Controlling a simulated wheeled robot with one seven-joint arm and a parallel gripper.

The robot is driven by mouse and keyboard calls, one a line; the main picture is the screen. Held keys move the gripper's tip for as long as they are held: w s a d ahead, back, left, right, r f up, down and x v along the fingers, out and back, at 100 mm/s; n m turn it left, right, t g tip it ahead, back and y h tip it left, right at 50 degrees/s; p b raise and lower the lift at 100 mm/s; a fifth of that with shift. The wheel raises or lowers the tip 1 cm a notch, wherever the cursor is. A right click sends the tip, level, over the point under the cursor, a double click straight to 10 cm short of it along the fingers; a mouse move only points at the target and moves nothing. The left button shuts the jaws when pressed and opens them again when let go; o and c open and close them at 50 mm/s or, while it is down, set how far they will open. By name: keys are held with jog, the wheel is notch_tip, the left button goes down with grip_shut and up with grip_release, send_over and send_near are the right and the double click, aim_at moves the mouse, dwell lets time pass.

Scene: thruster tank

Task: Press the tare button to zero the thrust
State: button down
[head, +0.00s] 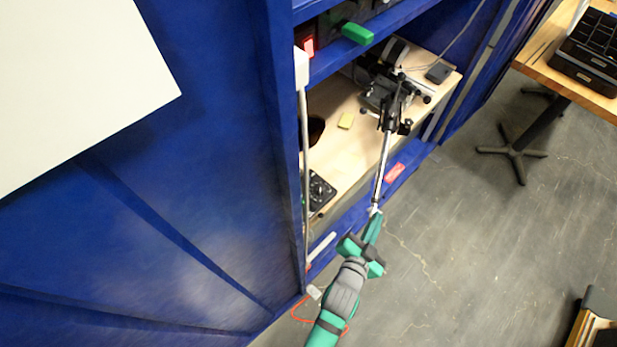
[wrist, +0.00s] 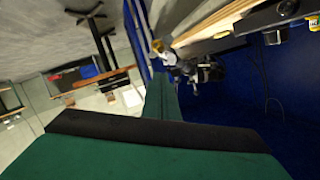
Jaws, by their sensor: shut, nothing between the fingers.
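In the head view my gripper (head: 374,218) is a narrow teal shape in front of the blue cabinet, its fingers together and empty. In the wrist view the teal fingers (wrist: 162,92) point away from me toward the shelf's edge. In the head view a dark thruster apparatus (head: 385,90) stands on the pale wooden shelf (head: 355,155). A bright metal rod (head: 383,165) runs from it down toward my fingertips; I cannot tell whether they touch. A black box with a round knob (head: 321,190) sits at the shelf's near left. I cannot make out which part is the tare button.
A red lit switch (head: 309,46) and a green block (head: 357,33) are on the upper level. The blue cabinet's side panel (head: 150,200) fills the left. Open grey floor (head: 480,230) lies to the right, with a wooden table (head: 560,65) beyond.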

jog(key=w+d+r+m+g, duration=0.1)
jog(key=w+d+r+m, duration=0.2)
jog(key=w+d+m, duration=0.35)
notch_tip(320, 180, up, 8)
jog(key=m+g+y, duration=0.4)
jog(key=y, duration=0.7)
send_over(307, 179)
jog(key=shift+s+d+f, duration=0.1)
jog(key=shift+s+d, duration=0.25)
jog(key=shift+s, duration=0.1)
jog(key=shift+f, duration=0.15)
jog(key=shift+f, duration=4.3)
jog(key=shift+f, duration=0.4)
